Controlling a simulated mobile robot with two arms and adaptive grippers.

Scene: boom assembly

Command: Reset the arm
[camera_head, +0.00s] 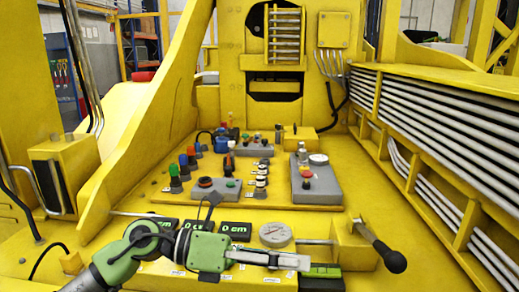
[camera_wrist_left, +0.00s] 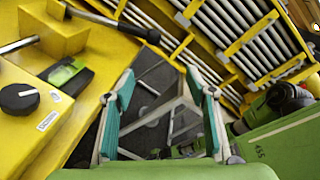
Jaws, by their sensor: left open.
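My left gripper (camera_head: 298,262) reaches in from the lower left over the front of the yellow control panel (camera_head: 330,222). In the left wrist view its two teal-padded fingers (camera_wrist_left: 163,90) are spread apart with nothing between them. A lever with a black knob (camera_head: 390,258) sticks out of a yellow block to the right of the gripper, apart from it. The lever (camera_wrist_left: 105,20) also shows at the upper left of the wrist view. Digital displays reading "0 cm" (camera_head: 235,230) sit behind my left arm, which partly hides them. My right gripper does not show.
A round gauge (camera_head: 275,234) lies just behind the gripper. Grey control boxes with buttons and knobs (camera_head: 315,185) fill the panel's middle. Yellow racks of silver pipes (camera_head: 450,115) border the right side. A black knob (camera_wrist_left: 18,98) shows at the left of the wrist view.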

